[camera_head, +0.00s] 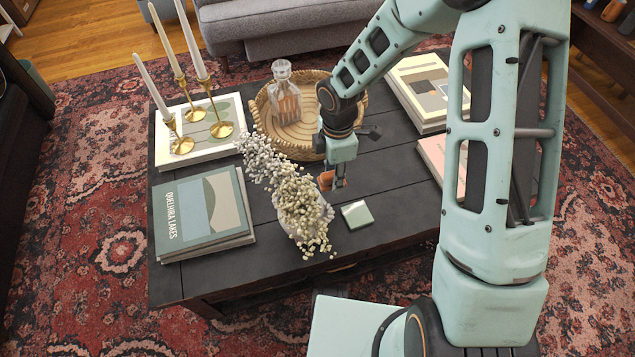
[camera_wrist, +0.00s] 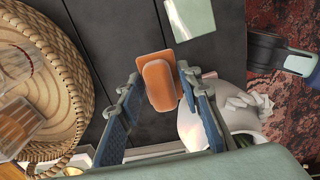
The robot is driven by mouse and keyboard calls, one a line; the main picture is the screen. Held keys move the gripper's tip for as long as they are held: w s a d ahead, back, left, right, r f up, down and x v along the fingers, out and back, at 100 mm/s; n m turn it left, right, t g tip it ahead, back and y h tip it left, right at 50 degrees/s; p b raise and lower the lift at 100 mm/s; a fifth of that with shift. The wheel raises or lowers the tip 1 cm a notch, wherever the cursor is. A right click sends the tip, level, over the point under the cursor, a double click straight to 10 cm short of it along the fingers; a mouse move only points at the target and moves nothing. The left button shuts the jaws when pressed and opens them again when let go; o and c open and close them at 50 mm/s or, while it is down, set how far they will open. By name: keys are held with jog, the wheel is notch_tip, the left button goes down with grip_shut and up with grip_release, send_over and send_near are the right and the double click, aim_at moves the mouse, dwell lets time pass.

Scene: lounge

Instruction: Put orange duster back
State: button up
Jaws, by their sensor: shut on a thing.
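My gripper (camera_head: 332,182) points down over the middle of the dark table and is shut on the orange duster (camera_head: 325,180). In the wrist view, the block-shaped orange duster (camera_wrist: 158,84) sits between the fingertips of my gripper (camera_wrist: 157,83), with a wider, flat orange part behind its raised part. It is low over the table, and I cannot tell if it touches the top. A pale green square piece (camera_head: 357,215) lies flat on the table, to the right and nearer the front edge; it also shows in the wrist view (camera_wrist: 190,18).
A vase (camera_wrist: 200,128) with pale flowers (camera_head: 300,200) stands close on the gripper's left. A woven tray (camera_head: 262,118) with a glass decanter (camera_head: 283,92) is behind. Candlesticks (camera_head: 222,128) and books (camera_head: 202,210) fill the left; more books (camera_head: 432,92) lie right.

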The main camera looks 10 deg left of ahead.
jog(key=w+a+f, duration=0.1)
jog(key=f, duration=0.1)
jog(key=w+a+f+b, duration=0.1)
jog(key=a+f, duration=0.1)
jog(key=w+a+f, duration=0.1)
jog(key=f, duration=0.1)
jog(key=shift+w+a+b, duration=0.2)
jog(key=shift+w+b, duration=0.15)
jog(key=shift+b, duration=0.05)
jog(key=shift+w+a+f+b, duration=0.1)
jog(key=shift+f+b, duration=0.15)
jog(key=shift+f, duration=0.65)
jog(key=shift+w+a+f+b, duration=0.1)
jog(key=shift+f+b, duration=0.15)
jog(key=shift+f, duration=0.6)
jog(key=shift+f, duration=0.1)
jog(key=shift+f, duration=0.15)
jog(key=o, duration=1.1)
jog(key=shift+r, duration=0.2)
notch_tip(320, 180, up, 12)
jog(key=p, duration=0.3)
